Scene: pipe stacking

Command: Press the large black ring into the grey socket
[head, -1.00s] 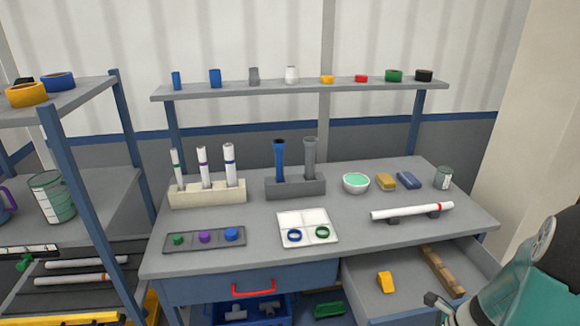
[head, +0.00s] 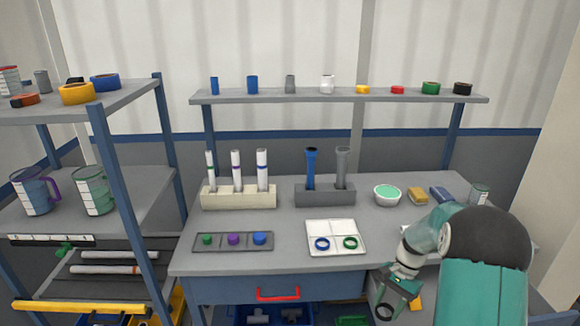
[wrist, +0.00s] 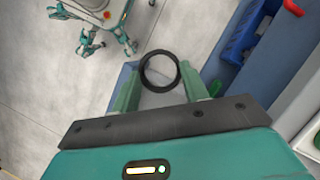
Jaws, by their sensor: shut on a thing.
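My gripper (head: 389,303) is shut on the large black ring (head: 378,311) and holds it low, in front of the bench near the open drawer. In the wrist view the black ring (wrist: 143,72) sits between the fingertips of my gripper (wrist: 160,80), with its opening clear. The grey socket (head: 343,165) is an upright tube with a wider top, standing beside a blue tube (head: 311,167) in a dark grey block (head: 325,196). The socket is apart from the ring, farther back and higher in the head view.
A white tray (head: 336,226) with a blue and a green ring lies in front of the block. A bowl (head: 387,194) stands to its right. A shelf (head: 340,98) runs above. My arm hides the bench's right front. A shelving rack (head: 115,170) stands left.

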